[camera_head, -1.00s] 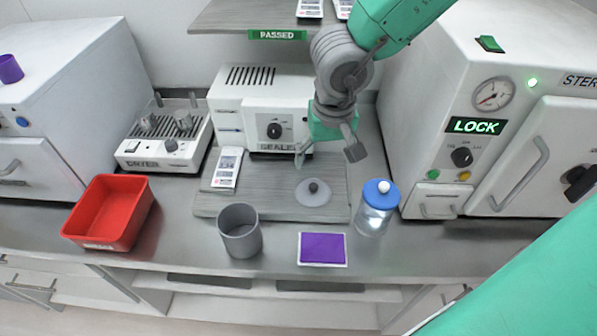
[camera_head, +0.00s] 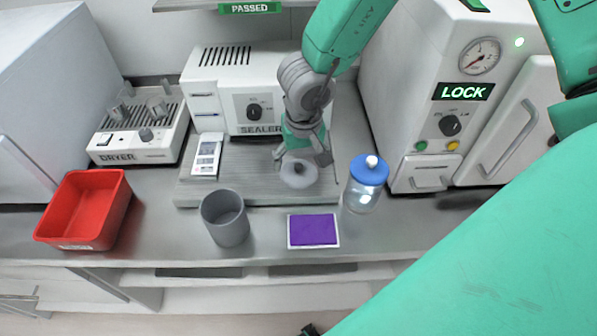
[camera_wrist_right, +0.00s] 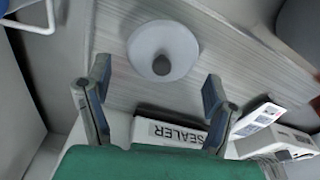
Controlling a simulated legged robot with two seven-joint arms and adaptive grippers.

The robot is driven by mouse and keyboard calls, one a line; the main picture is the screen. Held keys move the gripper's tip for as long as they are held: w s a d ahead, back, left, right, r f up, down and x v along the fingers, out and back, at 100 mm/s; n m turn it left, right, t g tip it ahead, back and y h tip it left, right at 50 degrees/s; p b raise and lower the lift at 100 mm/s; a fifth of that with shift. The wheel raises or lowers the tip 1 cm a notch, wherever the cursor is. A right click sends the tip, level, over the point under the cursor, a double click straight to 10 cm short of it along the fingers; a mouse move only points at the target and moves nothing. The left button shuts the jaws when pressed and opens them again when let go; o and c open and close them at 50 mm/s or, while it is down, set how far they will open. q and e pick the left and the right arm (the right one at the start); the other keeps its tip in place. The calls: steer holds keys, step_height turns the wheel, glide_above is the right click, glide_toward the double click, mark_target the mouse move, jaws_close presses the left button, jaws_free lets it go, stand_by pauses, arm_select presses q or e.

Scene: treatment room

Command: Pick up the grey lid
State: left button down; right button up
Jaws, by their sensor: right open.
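The grey lid (camera_head: 295,180), a round disc with a dark knob, lies on the ribbed grey board in front of the sealer. In the right wrist view the lid (camera_wrist_right: 148,42) sits beyond the fingertips, its knob between their lines. My right gripper (camera_head: 305,158) is open and empty, pointing down just above and behind the lid, partly covering it in the head view. Its two fingers (camera_wrist_right: 156,80) are spread wide in the wrist view, and neither appears to touch the lid. My left gripper is not in view.
The sealer (camera_head: 232,90) is close behind. A red bin (camera_head: 85,210) is at left.

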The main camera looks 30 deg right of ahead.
mark_target(300, 168)
steer(key=f, duration=0.3)
steer(key=shift+w+f+b, duration=0.35)
steer(key=shift+s+r, duration=0.1)
steer(key=shift+r, duration=0.05)
steer(key=c, duration=1.2)
steer(key=shift+s, duration=0.1)
steer(key=shift+c, duration=1.2)
steer(key=shift+a, duration=0.1)
steer(key=shift+s, duration=0.1)
